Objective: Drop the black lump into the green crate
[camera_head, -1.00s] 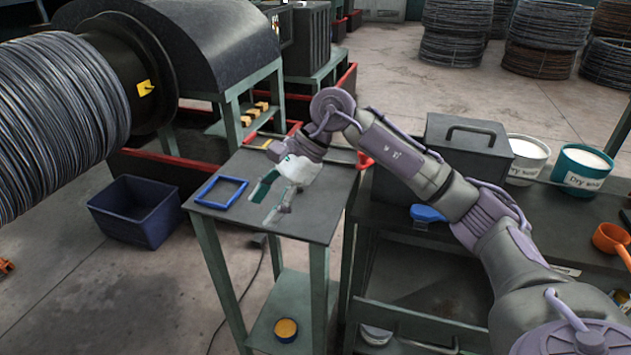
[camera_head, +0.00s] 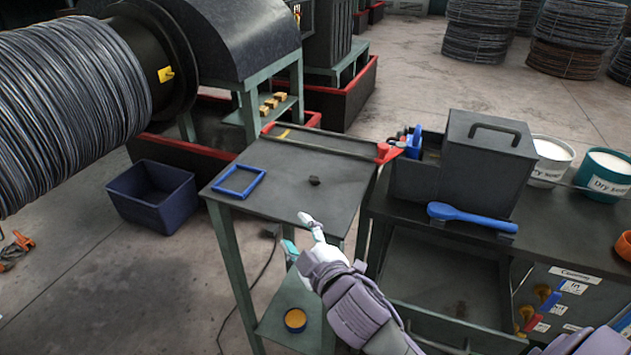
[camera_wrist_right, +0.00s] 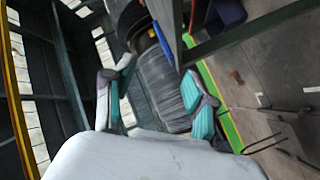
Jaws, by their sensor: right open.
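The black lump (camera_head: 314,181) is small and dark and lies on the top of the small table (camera_head: 285,205), right of the blue square frame. My right gripper (camera_head: 298,233) is at the table's near edge, apart from the lump, with its fingers spread and nothing between them. In the right wrist view the two teal fingers (camera_wrist_right: 160,98) also stand apart and empty; the lump is not seen there. I cannot make out a green crate in either view. My left gripper is not in view.
A blue square frame (camera_head: 239,180) lies on the small table. A dark blue bin (camera_head: 155,196) stands on the floor to the left. On the right, a workbench holds a dark lidded box (camera_head: 486,160), a blue scoop (camera_head: 470,217) and labelled tubs (camera_head: 602,175).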

